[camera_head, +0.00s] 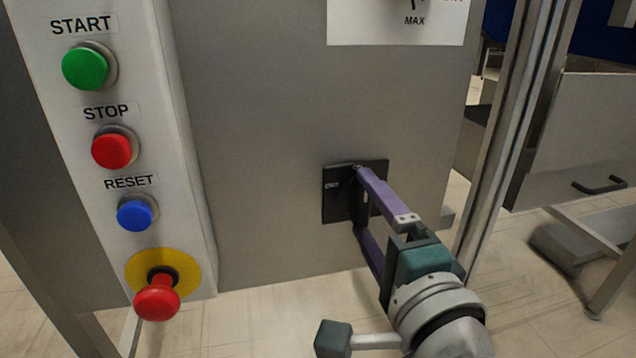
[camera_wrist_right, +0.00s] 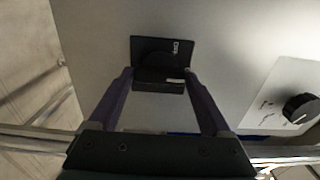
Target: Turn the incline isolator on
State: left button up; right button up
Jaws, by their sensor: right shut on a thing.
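The isolator is a black square plate (camera_head: 333,205) with a black handle on the grey cabinet panel, right of the button strip. My right gripper (camera_head: 358,198) comes in from the lower right, its purple fingers at the isolator, one above the other. In the right wrist view the plate (camera_wrist_right: 145,46) lies ahead, and the isolator's black handle (camera_wrist_right: 160,80) sits between the fingertips of the right gripper (camera_wrist_right: 158,76). The right gripper is shut on this handle. The fingers partly hide the handle in the head view, and its exact angle is hard to tell. My left gripper is not in view.
On the left strip are a green START button (camera_head: 85,68), a red STOP button (camera_head: 112,149), a blue RESET button (camera_head: 135,214) and a red emergency stop (camera_head: 157,299). A white dial label (camera_head: 385,30) is above. A metal post (camera_head: 505,130) stands right.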

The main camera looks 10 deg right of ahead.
jog(key=o, duration=1.2)
jog(key=shift+c, duration=0.2)
jog(key=shift+s, duration=0.1)
jog(key=shift+s, duration=0.4)
jog(key=s+p, duration=0.2)
jog(key=s, duration=0.7)
jog(key=shift+d, duration=0.2)
